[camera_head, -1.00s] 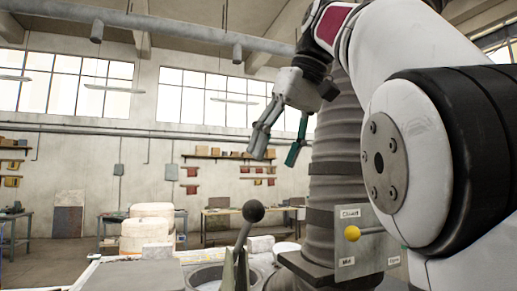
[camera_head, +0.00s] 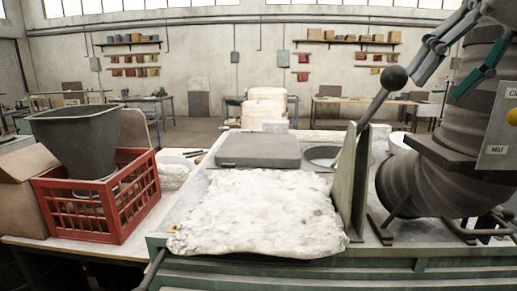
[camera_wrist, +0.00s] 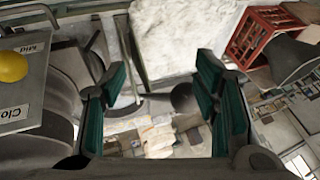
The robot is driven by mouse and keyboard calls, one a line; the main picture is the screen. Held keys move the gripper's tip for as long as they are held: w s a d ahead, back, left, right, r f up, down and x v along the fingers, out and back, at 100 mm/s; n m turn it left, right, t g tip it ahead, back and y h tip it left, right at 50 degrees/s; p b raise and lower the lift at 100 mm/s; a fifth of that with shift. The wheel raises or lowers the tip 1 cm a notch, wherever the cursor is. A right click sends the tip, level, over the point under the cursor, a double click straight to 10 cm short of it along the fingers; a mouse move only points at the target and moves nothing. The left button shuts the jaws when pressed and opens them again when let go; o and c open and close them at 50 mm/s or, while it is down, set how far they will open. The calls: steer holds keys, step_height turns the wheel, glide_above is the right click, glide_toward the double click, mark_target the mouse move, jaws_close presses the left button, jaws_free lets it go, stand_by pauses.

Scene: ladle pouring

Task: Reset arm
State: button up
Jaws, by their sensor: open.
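My gripper (camera_head: 468,62) is at the upper right of the head view, beside the large ribbed grey duct (camera_head: 430,182). Its green-padded fingers are apart, with nothing between them. In the wrist view my gripper (camera_wrist: 164,100) also shows open and empty, its two fingers spread at left and right. A lever with a dark ball knob (camera_head: 396,78) rises from a green upright plate in front of the gripper. The ball knob also shows in the wrist view (camera_wrist: 183,97), between the fingertips but apparently farther off.
A rumpled white slab (camera_head: 258,213) lies on the bench, with a flat grey block (camera_head: 258,150) behind it. A red crate (camera_head: 128,200) holding a grey hopper (camera_head: 75,140) stands left. A yellow-knobbed panel (camera_wrist: 20,85) is close to the gripper.

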steer(key=s+a+f+h, duration=0.1)
steer(key=s+a+f, duration=0.2)
steer(key=f, duration=0.9)
steer(key=s+a+f+n+h, duration=0.1)
steer(key=s+a+f, duration=0.3)
steer(key=s+f, duration=0.4)
step_height(320, 180, down, 5)
steer(key=shift+s+a+f+t+h, duration=0.15)
steer(key=shift+s+a+t+h, duration=0.2)
steer(key=shift+h, duration=0.45)
steer(key=shift+w+d, duration=0.1)
steer(key=shift+c, duration=0.5)
